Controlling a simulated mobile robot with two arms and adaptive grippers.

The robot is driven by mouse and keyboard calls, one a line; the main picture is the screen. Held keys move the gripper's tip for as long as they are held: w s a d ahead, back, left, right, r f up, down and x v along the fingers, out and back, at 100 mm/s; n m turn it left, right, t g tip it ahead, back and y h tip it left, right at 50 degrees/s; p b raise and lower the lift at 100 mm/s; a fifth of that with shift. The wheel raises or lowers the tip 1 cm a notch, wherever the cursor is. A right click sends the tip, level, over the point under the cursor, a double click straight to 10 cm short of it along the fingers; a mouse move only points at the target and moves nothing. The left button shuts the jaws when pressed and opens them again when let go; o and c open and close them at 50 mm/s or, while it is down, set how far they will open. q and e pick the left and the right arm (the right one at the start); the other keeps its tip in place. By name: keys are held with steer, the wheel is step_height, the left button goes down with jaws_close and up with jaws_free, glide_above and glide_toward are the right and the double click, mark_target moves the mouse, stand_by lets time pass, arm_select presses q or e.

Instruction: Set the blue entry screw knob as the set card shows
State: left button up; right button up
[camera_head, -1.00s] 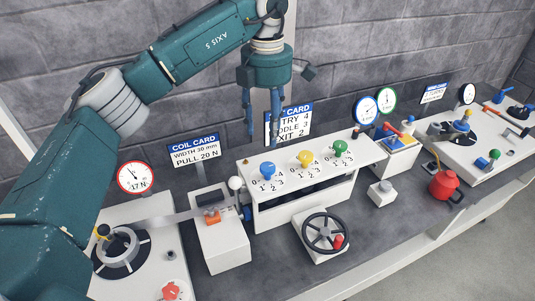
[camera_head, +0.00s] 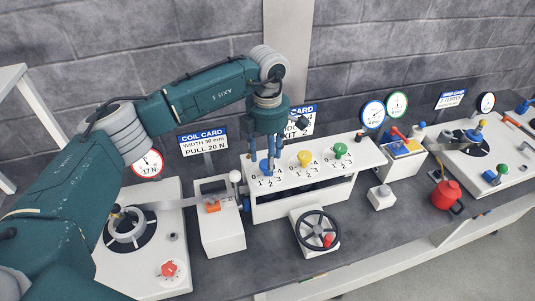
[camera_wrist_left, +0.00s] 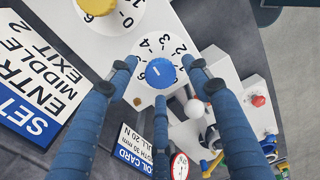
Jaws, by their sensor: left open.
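The blue entry screw knob (camera_head: 266,168) sits at the left end of the white screw rack, on a numbered dial. It also shows from above in the left wrist view (camera_wrist_left: 161,73), with a short white mark on its top; I cannot tell which number it points to. My left gripper (camera_head: 264,157) is right over the knob, its fingers open and spread around it; contact cannot be told. The set card (camera_head: 308,122) stands behind the rack, partly hidden by my gripper; in the earlier head view it gives entry 4, middle 3, exit 2. My right gripper is out of view.
The yellow knob (camera_head: 305,158) and green knob (camera_head: 340,150) stand to the right on the same rack (camera_head: 300,205). A white-balled lever (camera_head: 235,177) is close on the left. A black handwheel (camera_head: 318,230) is in front.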

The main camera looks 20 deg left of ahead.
arm_select(q)
steer(key=shift+f, duration=0.3)
steer(key=shift+a+f, duration=0.15)
steer(key=shift+f, duration=0.05)
steer(key=shift+c, duration=0.5)
steer(key=c, duration=1.1)
steer(key=shift+o, duration=0.2)
steer(key=shift+f+n+b, duration=0.15)
steer(key=shift+n+b, duration=0.25)
steer(key=shift+b, duration=0.35)
steer(key=shift+r, duration=0.2)
steer(key=o, duration=1.2)
steer(key=shift+c, duration=0.2)
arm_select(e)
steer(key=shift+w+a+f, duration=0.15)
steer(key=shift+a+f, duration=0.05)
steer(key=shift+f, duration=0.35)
